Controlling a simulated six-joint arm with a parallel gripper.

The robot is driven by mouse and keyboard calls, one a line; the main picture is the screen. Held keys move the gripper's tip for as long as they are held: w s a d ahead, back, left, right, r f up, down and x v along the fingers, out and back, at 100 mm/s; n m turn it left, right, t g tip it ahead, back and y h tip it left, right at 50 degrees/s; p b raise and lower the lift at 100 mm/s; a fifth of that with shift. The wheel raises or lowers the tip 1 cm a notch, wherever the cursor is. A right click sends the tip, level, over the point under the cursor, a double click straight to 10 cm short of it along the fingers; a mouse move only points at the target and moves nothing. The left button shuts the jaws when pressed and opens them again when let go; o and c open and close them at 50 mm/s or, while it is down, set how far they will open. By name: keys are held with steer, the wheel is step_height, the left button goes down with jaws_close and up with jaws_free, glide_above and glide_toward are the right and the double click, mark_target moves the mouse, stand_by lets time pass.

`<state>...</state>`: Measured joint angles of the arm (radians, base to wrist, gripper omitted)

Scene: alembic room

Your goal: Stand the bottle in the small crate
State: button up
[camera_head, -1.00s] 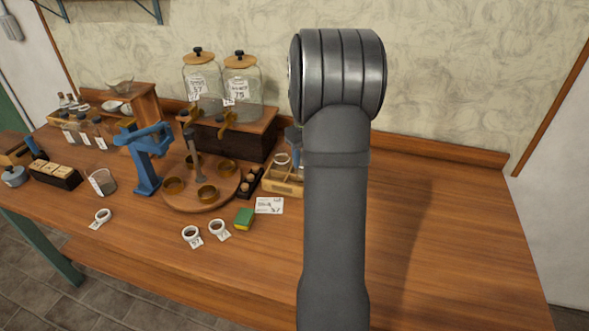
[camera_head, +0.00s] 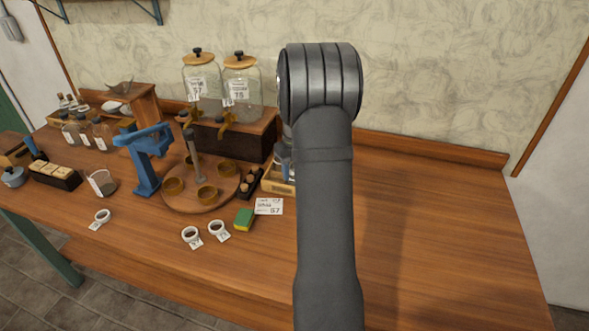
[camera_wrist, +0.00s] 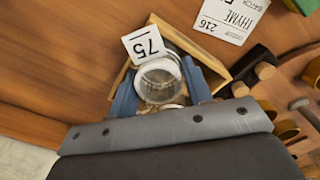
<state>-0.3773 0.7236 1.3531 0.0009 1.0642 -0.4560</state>
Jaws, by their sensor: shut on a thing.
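The small wooden crate (camera_head: 274,184) is on the table right of the round tray, partly hidden behind my arm. In the wrist view, its pale wall (camera_wrist: 122,80) shows around my fingers. My gripper (camera_wrist: 160,88) has blue fingers shut on a clear glass bottle (camera_wrist: 158,80) with a white tag marked 75 (camera_wrist: 144,45). The bottle is seen from above, over or inside the crate. I cannot tell if its base touches the crate floor. A second round rim shows just below it, mostly hidden. In the head view, my gripper (camera_head: 285,155) is mostly hidden by my arm.
A dark rack with corks (camera_head: 251,182) stands close left of the crate. A round wooden tray (camera_head: 203,203) with brown cups is further left. A label card (camera_head: 268,206) and a green-yellow sponge (camera_head: 244,219) lie in front. The table's right side is clear.

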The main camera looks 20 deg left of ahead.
steer(key=shift+f, duration=0.1)
steer(key=o, duration=1.1)
step_height(320, 180, up, 12)
steer(key=shift+r, duration=0.15)
step_height(320, 180, down, 12)
steer(key=shift+f, duration=0.1)
steer(key=shift+r, duration=1.6)
